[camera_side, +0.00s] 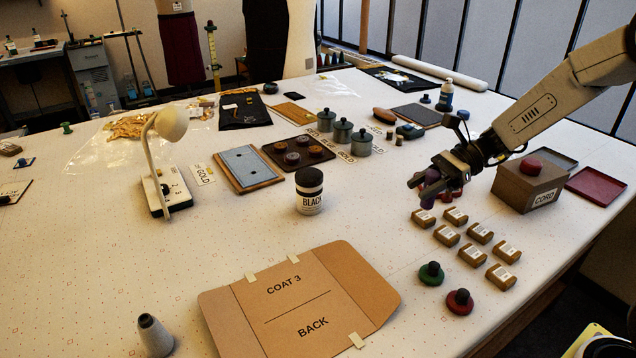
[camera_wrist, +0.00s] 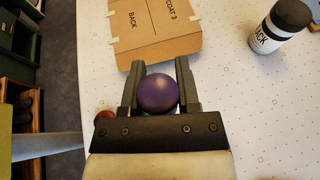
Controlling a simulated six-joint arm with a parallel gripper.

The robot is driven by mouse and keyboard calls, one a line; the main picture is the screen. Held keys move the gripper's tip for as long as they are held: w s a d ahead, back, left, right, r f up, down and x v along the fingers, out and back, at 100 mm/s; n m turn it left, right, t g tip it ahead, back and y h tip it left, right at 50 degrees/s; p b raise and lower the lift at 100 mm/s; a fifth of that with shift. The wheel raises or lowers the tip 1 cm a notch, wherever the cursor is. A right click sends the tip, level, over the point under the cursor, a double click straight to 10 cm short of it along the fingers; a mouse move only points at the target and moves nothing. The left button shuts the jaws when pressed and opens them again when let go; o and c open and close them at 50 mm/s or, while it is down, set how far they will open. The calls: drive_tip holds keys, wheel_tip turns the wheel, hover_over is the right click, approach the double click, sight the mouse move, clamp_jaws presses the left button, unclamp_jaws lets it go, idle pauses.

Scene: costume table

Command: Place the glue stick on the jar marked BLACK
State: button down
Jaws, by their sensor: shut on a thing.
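The jar marked BLACK (camera_side: 309,201) stands upright on the table, white with a black top. It also shows at the upper right of the wrist view (camera_wrist: 267,38). My gripper (camera_side: 423,190) is to the right of the jar in the side view, and the two are apart. In the wrist view my gripper (camera_wrist: 160,64) is shut on a purple round-ended thing (camera_wrist: 158,93). In the side view this purple thing (camera_side: 432,177) is partly hidden by the fingers. I cannot tell from its end alone whether it is the glue stick.
Several small labelled brown blocks (camera_side: 480,233) lie below my gripper in the side view. The CORD box (camera_side: 515,189) stands to the right. A green spool (camera_side: 431,275) and a red one (camera_side: 459,303) sit in front. The COAT 3 folder (camera_side: 293,300) lies flat before the jar.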

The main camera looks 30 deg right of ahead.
drive_tip(key=w+a+r+m+t+h, duration=0.3)
drive_tip(key=w+a+r+m+t, duration=0.1)
drive_tip(key=w, duration=0.3)
drive_tip(key=w+a+r+m+t+h, duration=0.3)
drive_tip(key=w+a+r+m+t, duration=0.1)
drive_tip(key=w+r+m+t, duration=0.1)
drive_tip(key=shift+w+a+r+m, duration=0.3)
drive_tip(key=shift+w+r, duration=0.45)
drive_tip(key=shift+w, duration=0.2)
drive_tip(key=shift+w+a+f, duration=0.3)
drive_tip(key=shift+w+f, duration=1.25)
drive_tip(key=shift+w, duration=0.7)
drive_tip(key=shift+w+a+f, duration=0.25)
drive_tip(key=shift+w+f, duration=1.35)
drive_tip(key=shift+w, duration=0.6)
drive_tip(key=shift+w+a+f, duration=0.3)
drive_tip(key=shift+w+f, duration=1.25)
drive_tip(key=shift+w, duration=0.7)
drive_tip(key=shift+w+f, duration=0.1)
drive_tip(key=shift+f, duration=0.05)
